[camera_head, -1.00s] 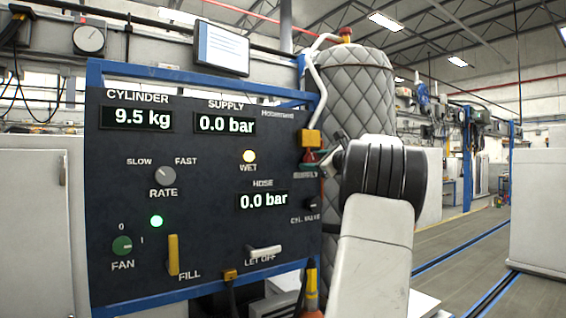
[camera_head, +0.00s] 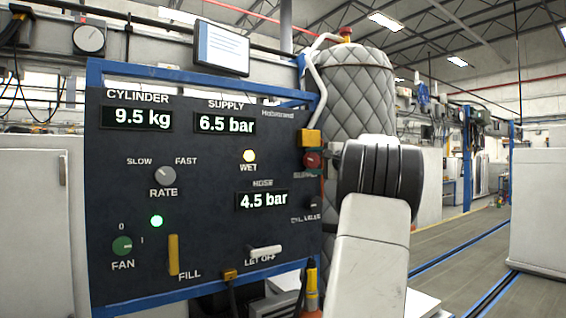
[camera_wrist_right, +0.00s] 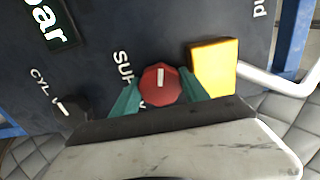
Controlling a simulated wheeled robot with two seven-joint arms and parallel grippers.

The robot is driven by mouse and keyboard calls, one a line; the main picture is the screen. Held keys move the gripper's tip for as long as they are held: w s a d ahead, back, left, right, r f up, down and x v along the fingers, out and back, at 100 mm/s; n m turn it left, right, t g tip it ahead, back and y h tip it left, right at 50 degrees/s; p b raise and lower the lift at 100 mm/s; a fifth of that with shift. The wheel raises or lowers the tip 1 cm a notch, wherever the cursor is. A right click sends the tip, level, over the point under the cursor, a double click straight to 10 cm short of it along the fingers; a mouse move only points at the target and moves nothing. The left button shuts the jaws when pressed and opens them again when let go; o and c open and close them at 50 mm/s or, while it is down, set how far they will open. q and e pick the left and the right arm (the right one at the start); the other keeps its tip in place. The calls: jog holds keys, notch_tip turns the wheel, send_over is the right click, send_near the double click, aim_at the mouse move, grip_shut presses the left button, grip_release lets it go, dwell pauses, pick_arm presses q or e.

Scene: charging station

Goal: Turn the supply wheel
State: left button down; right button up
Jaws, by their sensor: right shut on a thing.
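The supply wheel is a small red knob (camera_head: 313,160) with a white mark, at the right edge of the dark control panel (camera_head: 205,215). In the right wrist view the red wheel (camera_wrist_right: 160,84) sits between the two teal fingers of my right gripper (camera_wrist_right: 157,90), which is shut on it. In the head view my right gripper (camera_head: 325,161) reaches the wheel from the right, and its wrist and arm hide part of the panel's edge. The supply display (camera_head: 227,122) reads 6.5 bar, and the hose display (camera_head: 263,200) reads 4.5 bar. My left gripper is not in view.
A yellow block (camera_head: 309,138) sits just above the wheel, with a pale pipe (camera_head: 318,85) rising from it. The cylinder valve knob (camera_head: 312,202) is below. A quilted grey tank (camera_head: 358,95) stands behind my right arm. Open floor lies to the right.

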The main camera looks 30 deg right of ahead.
jog(key=shift+f+n, duration=0.1)
jog(key=shift+n, duration=1.4)
jog(key=o, duration=1.3)
jog(key=shift+o, duration=0.4)
jog(key=shift+r, duration=0.25)
